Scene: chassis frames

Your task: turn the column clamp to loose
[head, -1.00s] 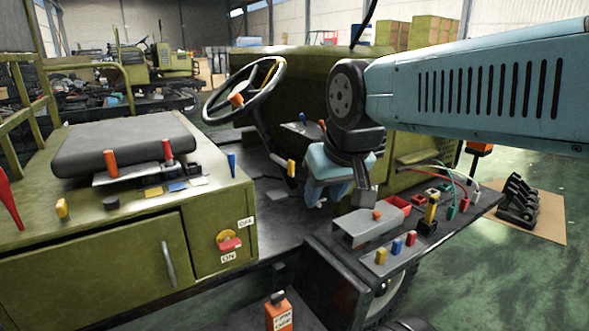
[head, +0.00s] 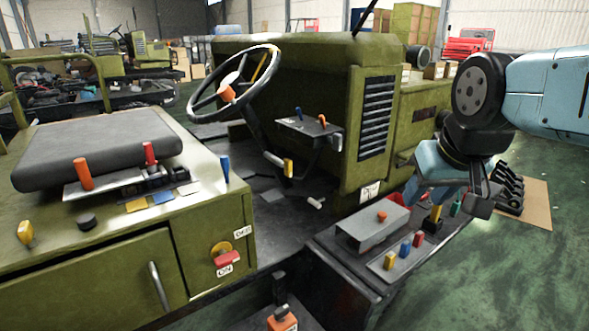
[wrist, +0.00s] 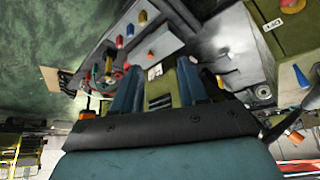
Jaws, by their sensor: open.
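The steering wheel (head: 234,88) stands on a dark slanted column (head: 257,135) in front of the green hood. A lever with a yellow grip (head: 288,167) sticks out low on the column; it looks like the column clamp, but no label on it is readable. My gripper (head: 437,195) is open and well right of the column, above the far end of the side shelf. In the wrist view, my gripper's two blue fingers (wrist: 157,68) are apart with nothing held between them. The steering wheel and clamp are not clear in that view.
The side shelf (head: 345,257) carries a grey box (head: 372,228) and several coloured knobs close to my gripper. The seat (head: 95,145) and levered console stand at left. The green hood (head: 300,75) rises behind the column. Green floor (head: 440,285) is open at right.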

